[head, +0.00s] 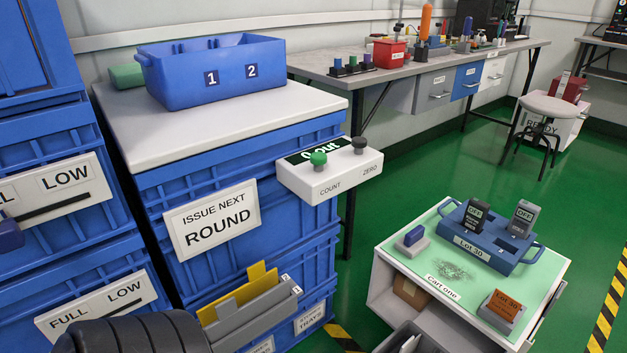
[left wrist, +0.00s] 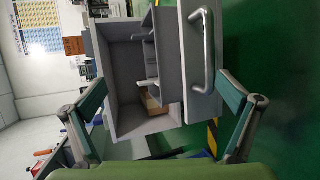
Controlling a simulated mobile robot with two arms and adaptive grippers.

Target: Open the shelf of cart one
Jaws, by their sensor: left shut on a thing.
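Cart one (head: 485,284) stands at the lower right in the head view, with a pale green top and white sides. Its grey shelf (head: 409,338) juts out low at the front, cut off by the bottom edge. In the left wrist view the cart looks turned sideways; the divided shelf is out, and its front panel carries a silver bar handle (left wrist: 207,50). My left gripper (left wrist: 164,83) has teal fingers on either side of this view. My right gripper is in neither view.
On the cart top are a blue Lot 30 tray (head: 484,240), a blue-topped block (head: 412,240) and an orange tag block (head: 504,306). Blue crates (head: 240,240) stand left, with a white counter box (head: 328,177) beside them. Green floor (head: 420,170) is clear behind the cart.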

